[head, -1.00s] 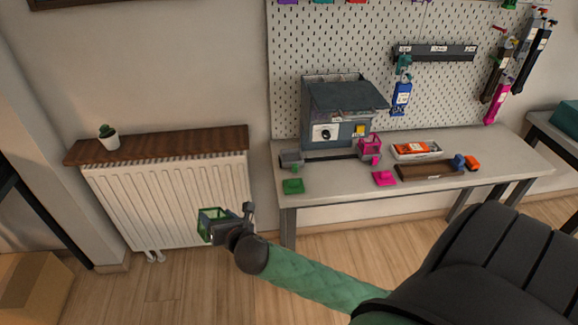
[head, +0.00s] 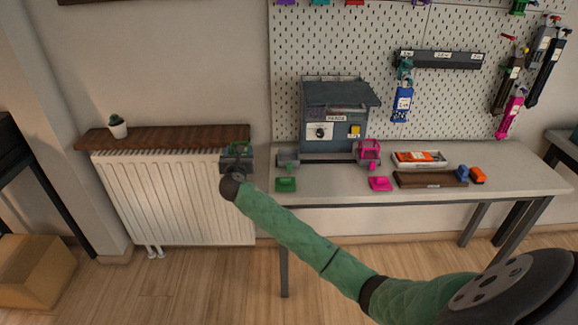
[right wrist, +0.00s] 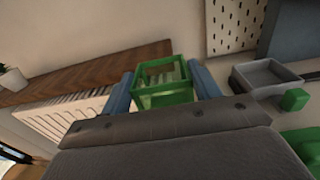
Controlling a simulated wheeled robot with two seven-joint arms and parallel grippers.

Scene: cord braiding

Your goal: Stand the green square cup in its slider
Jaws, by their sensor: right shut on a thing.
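The green square cup (right wrist: 165,98) is an open frame-like box with a solid lower part. My right gripper (head: 237,160) is shut on it, with one blue-grey finger on each side in the right wrist view. In the head view the cup (head: 240,146) is partly hidden by the gripper, left of the table, in front of the radiator shelf's right end. The slider, a grey square tray (head: 288,154) with a green knob, sits at the table's left end, just right of the cup. It looks empty in the right wrist view (right wrist: 262,72). My left gripper is out of view.
A grey machine (head: 335,115) stands behind the sliders. A pink cup (head: 368,149) stands at the right slider. A green piece (head: 286,184) and a pink piece (head: 380,183) lie at the table's front. A wooden shelf (head: 165,138) tops the radiator.

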